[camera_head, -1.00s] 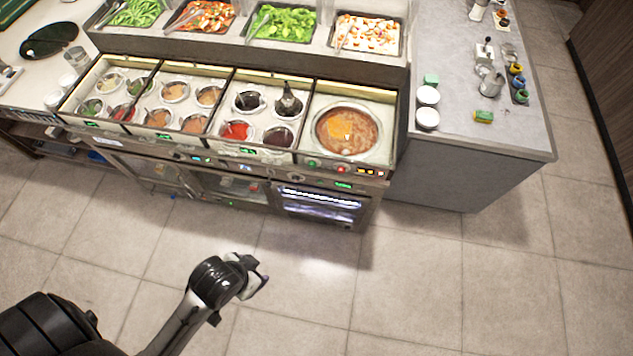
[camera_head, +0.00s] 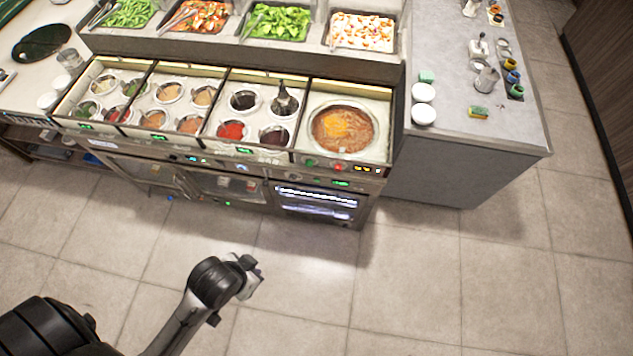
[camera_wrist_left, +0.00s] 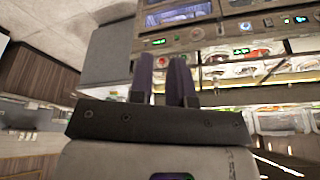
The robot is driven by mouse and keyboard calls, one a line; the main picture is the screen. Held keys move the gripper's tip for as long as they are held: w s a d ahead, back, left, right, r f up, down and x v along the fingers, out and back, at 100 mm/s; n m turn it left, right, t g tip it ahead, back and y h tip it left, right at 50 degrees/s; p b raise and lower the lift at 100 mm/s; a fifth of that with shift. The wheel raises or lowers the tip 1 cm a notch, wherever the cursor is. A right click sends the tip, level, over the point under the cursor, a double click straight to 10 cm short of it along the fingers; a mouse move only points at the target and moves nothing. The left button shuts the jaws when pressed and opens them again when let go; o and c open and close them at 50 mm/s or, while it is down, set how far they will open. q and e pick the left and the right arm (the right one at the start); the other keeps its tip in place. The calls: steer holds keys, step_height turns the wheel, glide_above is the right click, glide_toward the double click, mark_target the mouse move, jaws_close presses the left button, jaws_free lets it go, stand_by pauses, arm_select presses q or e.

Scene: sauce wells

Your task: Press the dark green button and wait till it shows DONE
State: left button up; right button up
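The control panel of the sauce counter (camera_head: 280,172) runs along its front. Under the large soup well (camera_head: 343,129), a small green button (camera_head: 310,163) sits left of a red button (camera_head: 340,167). A lit green display (camera_head: 341,183) is just below, its text too small to read. My left gripper (camera_head: 254,279) is over the floor in front of the counter, well apart from the panel. In the left wrist view, its two dark fingers (camera_wrist_left: 161,65) stand apart with nothing between them, and the panel (camera_wrist_left: 210,33) lies beyond them. My right gripper is not in view.
Several sauce wells (camera_head: 232,131) and topping trays (camera_head: 275,22) fill the counter. A lit glass-fronted compartment (camera_head: 317,201) is below the panel. A grey side counter (camera_head: 455,130) with cups and jars stands at the right. The floor (camera_head: 420,280) in front is clear.

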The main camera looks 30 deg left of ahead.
arm_select(q)
jaws_close()
stand_by(1.0)
